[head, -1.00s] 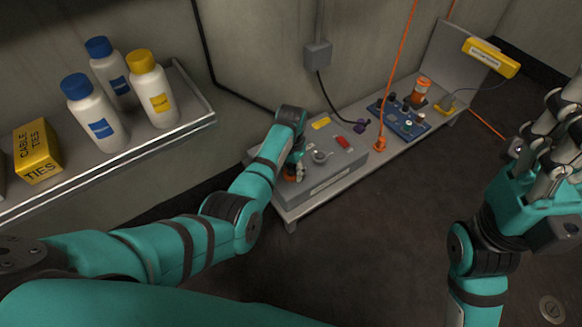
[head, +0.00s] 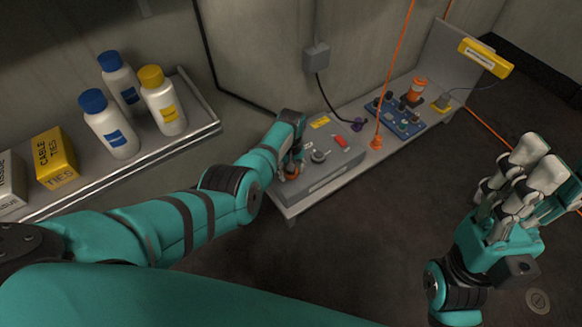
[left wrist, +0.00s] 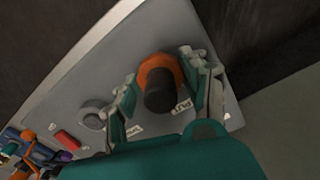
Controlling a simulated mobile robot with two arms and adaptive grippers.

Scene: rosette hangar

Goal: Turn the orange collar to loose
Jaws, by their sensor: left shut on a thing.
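The orange collar (left wrist: 172,66) sits around a dark cylindrical plug (left wrist: 160,96) on the top of a grey box. Two small white labels lie beside it, too small to read surely. My left gripper (left wrist: 165,88) has its fingers on either side of the collar and is shut on it. In the head view the left gripper (head: 292,165) is at the near left end of the grey box (head: 325,178), with the collar (head: 291,174) partly hidden behind it. My right gripper (head: 520,180) is raised at the right, open and empty, away from the box.
The box has a grey knob (head: 319,156) and a red switch (head: 341,141). Farther along the low bench are an orange cable plug (head: 376,142) and a blue panel (head: 398,118). A shelf (head: 150,158) with bottles is at left.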

